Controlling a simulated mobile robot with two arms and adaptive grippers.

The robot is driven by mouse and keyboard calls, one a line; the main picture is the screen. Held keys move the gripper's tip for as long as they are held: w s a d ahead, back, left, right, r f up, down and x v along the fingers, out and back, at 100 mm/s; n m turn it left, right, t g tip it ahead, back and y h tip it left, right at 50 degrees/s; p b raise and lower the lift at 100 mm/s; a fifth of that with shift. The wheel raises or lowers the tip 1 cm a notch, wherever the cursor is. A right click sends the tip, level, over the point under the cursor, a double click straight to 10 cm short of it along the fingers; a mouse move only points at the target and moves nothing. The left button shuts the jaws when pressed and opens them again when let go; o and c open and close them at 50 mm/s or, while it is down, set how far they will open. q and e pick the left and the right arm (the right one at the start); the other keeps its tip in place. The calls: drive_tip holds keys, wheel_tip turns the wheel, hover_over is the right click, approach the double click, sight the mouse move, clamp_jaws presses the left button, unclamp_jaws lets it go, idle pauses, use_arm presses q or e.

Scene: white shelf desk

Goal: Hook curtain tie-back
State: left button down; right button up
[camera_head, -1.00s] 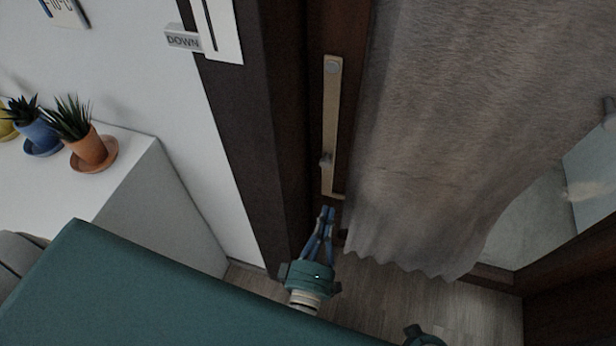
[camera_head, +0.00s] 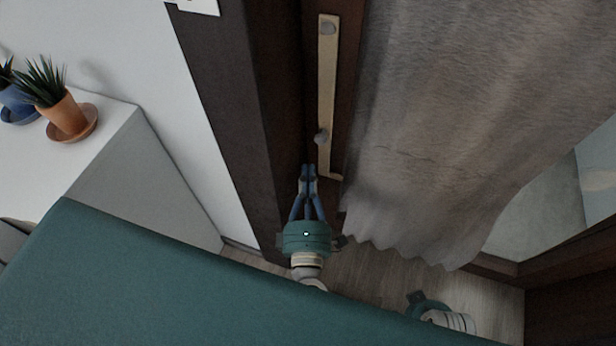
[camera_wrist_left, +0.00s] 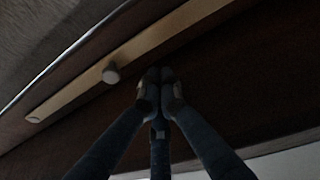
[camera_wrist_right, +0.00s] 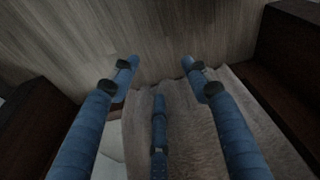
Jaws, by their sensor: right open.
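The grey-brown curtain (camera_head: 440,120) hangs loose on the right, its wavy hem just above the floor. A long pale tan strip (camera_head: 326,85), with a round knob near each end and a short foot below, lies along the dark frame left of the curtain. It also shows in the left wrist view (camera_wrist_left: 150,40). My left gripper (camera_head: 308,170) has its fingertips together, left of and near the strip's lower end; nothing shows between them. It also shows in the left wrist view (camera_wrist_left: 158,78). My right gripper (camera_wrist_right: 158,68) is open and empty; the curtain (camera_wrist_right: 205,125) shows behind its fingers.
A white cabinet (camera_head: 120,160) with potted plants (camera_head: 60,105) stands at the left. The dark frame post (camera_head: 225,90) rises beside my left gripper. Wood floor (camera_head: 365,280) lies below the curtain, and a glass panel (camera_head: 545,205) is at the right.

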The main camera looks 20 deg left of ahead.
sight(309, 140)
use_arm(q)
drive_tip(key=x, duration=0.5)
drive_tip(key=shift+w+a, duration=0.15)
drive_tip(key=shift+w, duration=0.15)
drive_tip(key=shift+w+a, duration=0.15)
drive_tip(key=shift+w, duration=0.3)
use_arm(e)
drive_tip(key=shift+w+r, duration=0.2)
drive_tip(key=shift+r, duration=0.35)
